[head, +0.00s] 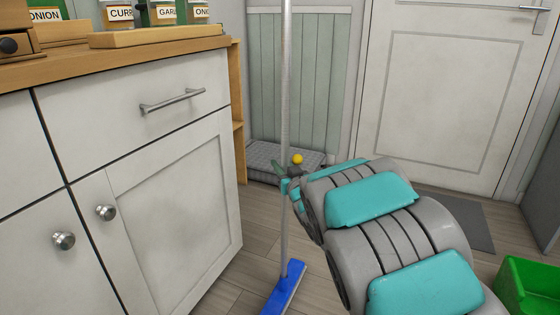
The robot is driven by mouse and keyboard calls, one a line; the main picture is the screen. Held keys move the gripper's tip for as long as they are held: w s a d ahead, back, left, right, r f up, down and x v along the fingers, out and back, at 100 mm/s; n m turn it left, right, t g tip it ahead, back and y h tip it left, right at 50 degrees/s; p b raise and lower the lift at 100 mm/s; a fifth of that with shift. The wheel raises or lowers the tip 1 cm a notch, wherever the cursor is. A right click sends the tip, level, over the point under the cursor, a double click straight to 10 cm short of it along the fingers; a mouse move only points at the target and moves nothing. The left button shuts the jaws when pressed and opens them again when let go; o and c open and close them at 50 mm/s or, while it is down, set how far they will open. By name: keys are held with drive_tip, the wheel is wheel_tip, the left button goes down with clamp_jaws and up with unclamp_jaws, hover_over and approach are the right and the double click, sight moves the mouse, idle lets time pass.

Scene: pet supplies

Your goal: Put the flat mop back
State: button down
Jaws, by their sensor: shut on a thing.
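The flat mop (285,90) has a long grey pole and a flat blue head (284,290). It stands about upright in the middle of the head view, with its head low at the floor beside the white cabinet. The top of the pole runs out of the picture. My gripper (287,185) is shut on the pole, well above the blue head. My arm reaches in from the lower right and hides part of the gripper. I cannot tell whether the mop head touches the floor.
A white cabinet (165,210) with a wooden top fills the left, with jars and a wooden board (150,37) on it. A green bin (530,285) stands lower right. A white door (440,90) is behind.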

drive_tip(key=shift+f, duration=0.15)
drive_tip(key=c, duration=0.7)
unclamp_jaws()
drive_tip(key=shift+f, duration=0.1)
drive_tip(key=shift+o, duration=0.2)
drive_tip(key=shift+s, duration=0.1)
